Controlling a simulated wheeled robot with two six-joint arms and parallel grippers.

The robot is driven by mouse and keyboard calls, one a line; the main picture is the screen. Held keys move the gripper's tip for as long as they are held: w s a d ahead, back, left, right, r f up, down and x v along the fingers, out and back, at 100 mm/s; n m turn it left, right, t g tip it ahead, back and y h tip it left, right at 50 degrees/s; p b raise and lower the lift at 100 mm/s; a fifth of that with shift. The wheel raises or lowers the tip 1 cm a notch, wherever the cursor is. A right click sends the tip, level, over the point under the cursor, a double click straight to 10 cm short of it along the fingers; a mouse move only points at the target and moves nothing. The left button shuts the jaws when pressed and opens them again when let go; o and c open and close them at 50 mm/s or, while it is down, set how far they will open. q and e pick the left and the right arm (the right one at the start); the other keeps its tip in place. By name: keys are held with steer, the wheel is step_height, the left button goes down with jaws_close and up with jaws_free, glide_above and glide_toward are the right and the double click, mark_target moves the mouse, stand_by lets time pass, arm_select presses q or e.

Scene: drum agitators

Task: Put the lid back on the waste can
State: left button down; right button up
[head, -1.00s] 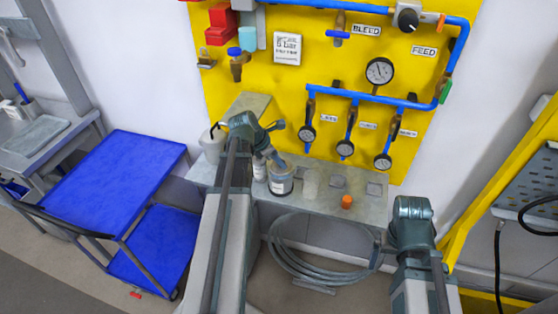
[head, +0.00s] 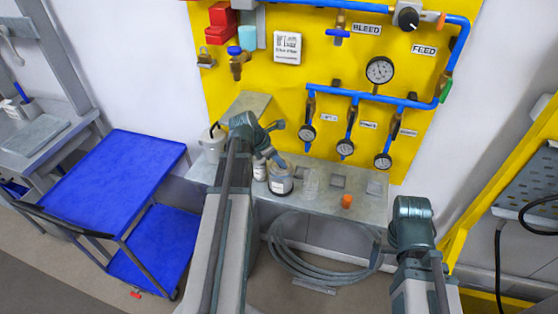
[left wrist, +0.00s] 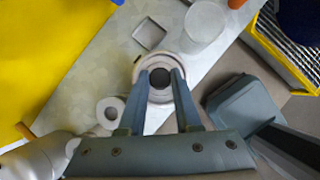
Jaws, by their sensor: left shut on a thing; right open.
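The waste can appears to be the pale, labelled can (head: 280,183) on the grey shelf, under my left gripper. My left gripper (head: 277,160) points down at its top. In the left wrist view my left fingers (left wrist: 161,76) are shut on a dark round knob (left wrist: 160,79), which sits in the middle of a pale disc that looks like the lid. The disc lies over the can; whether it is seated or just above the rim I cannot tell. My right gripper (head: 386,243) is low at the right, apart from the shelf, mostly hidden by its own arm.
A small white bottle (head: 259,170) stands close left of the can, and a clear jar (head: 310,182) to its right. A grey handled container (head: 212,143) is further left. An orange cap (head: 347,201) is near the shelf's front edge. The yellow gauge panel (head: 290,95) rises behind.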

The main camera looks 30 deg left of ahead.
stand_by(0.3)
arm_select(q)
steer(key=shift+c, duration=0.2)
jaws_free()
steer(key=shift+r, duration=0.1)
stand_by(0.3)
steer(key=shift+r+p, duration=3.45)
steer(key=shift+p, duration=0.1)
steer(key=shift+f, duration=0.1)
jaws_close()
